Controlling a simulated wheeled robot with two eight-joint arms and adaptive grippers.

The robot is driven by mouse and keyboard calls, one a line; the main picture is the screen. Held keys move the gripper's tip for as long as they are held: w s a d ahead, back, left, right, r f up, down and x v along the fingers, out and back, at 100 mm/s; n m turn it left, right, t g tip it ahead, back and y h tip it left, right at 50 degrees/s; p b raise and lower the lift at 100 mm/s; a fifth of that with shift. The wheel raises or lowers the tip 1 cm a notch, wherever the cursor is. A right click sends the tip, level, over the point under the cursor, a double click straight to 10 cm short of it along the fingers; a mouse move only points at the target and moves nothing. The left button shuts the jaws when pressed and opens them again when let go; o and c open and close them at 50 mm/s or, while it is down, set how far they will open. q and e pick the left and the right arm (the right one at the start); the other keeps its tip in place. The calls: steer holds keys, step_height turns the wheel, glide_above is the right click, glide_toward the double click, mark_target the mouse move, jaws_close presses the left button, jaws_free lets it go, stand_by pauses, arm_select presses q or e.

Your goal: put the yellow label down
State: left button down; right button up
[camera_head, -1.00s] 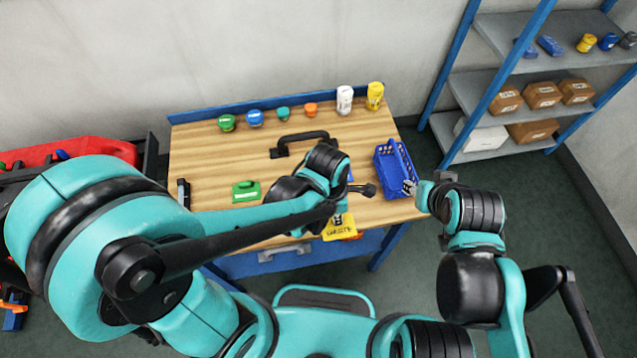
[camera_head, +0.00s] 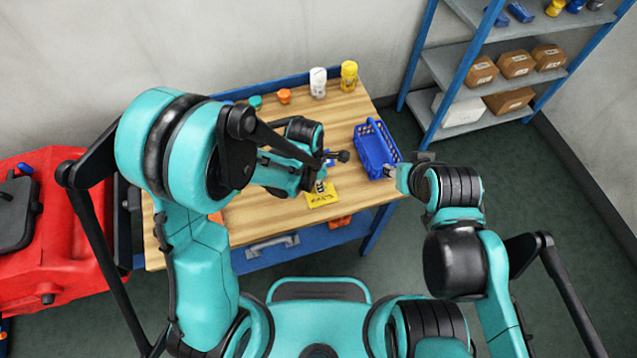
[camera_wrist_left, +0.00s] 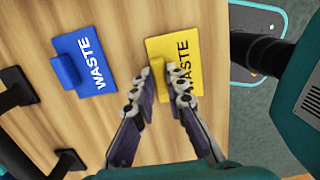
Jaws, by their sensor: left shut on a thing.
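The yellow label (camera_head: 322,198) lies flat over the front right part of the wooden table, printed side up; its word WASTE is partly hidden by a finger in the left wrist view (camera_wrist_left: 207,48). My left gripper (camera_head: 320,185) is shut on the label's upright yellow tab, and its fingers (camera_wrist_left: 160,86) stand on both sides of it. I cannot tell whether the label touches the tabletop or hovers just above it. My right gripper (camera_head: 390,171) is beside the blue basket; its finger opening is too small to read.
A blue WASTE label (camera_wrist_left: 85,62) lies left of the yellow one in the wrist view. The blue basket (camera_head: 377,150) stands at the table's right edge. White (camera_head: 318,83) and yellow (camera_head: 349,76) bottles stand at the back. Bare wood (camera_head: 270,215) lies left of the yellow label.

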arm_select(q)
steer(key=c, duration=1.5)
jaws_free()
steer(key=shift+f, duration=0.1)
steer(key=shift+c, duration=0.2)
